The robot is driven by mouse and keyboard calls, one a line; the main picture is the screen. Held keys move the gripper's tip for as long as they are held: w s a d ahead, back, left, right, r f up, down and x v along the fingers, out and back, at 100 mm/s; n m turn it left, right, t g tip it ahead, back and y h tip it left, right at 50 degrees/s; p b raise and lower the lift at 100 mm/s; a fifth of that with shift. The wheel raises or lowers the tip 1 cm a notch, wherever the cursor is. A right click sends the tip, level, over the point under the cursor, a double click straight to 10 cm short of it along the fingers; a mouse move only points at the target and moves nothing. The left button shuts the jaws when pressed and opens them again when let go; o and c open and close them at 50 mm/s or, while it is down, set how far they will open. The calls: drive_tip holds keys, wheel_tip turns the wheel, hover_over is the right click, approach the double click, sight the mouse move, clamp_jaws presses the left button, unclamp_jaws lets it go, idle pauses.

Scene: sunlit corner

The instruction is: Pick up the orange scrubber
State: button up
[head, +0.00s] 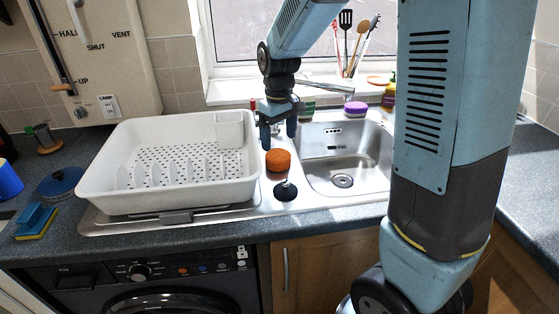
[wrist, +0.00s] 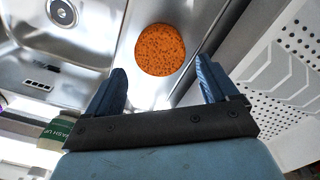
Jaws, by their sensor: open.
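The orange scrubber (head: 278,160) is a round, rough orange pad on the metal strip between the white dish rack and the sink basin. It also shows whole in the wrist view (wrist: 160,50), just beyond my fingertips and between their lines. My gripper (head: 279,145) points down above and slightly behind the scrubber in the head view. Its two blue fingers are apart and empty, as the wrist view (wrist: 162,78) also shows. I see no contact between the fingers and the scrubber.
The white dish rack (head: 100,190) stands left of the scrubber. The sink basin (head: 345,172) lies to the right. Bottles and a purple-topped sponge (head: 355,108) stand behind the sink.

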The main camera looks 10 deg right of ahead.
sight(278, 154)
drive_tip(key=shift+w+a+f, duration=0.1)
drive_tip(key=shift+w+f, duration=0.05)
drive_tip(key=shift+f, duration=1.75)
drive_tip(key=shift+w+f, duration=0.1)
drive_tip(key=shift+f, duration=1.75)
drive_tip(key=c, duration=0.7)
drive_tip(key=shift+r, duration=0.15)
